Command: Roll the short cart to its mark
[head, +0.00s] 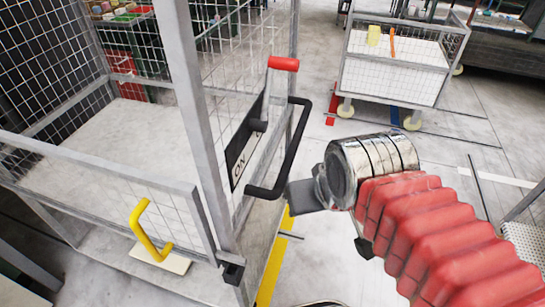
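A short mesh-sided cart (395,75) with white panels and pale wheels stands at the upper right, apart from my gripper. Which mark belongs to the cart, I cannot tell. My gripper (304,196) is in the middle, with a dark finger close to the lower end of a black handle (297,140). Whether they touch is unclear.
A large mesh cage (183,100) with a red-tipped lever (283,63) and a yellow handle (147,232) fills the left. Yellow floor tape (272,265) runs beside it. Grey floor between cage and cart is open, with thin dark lines.

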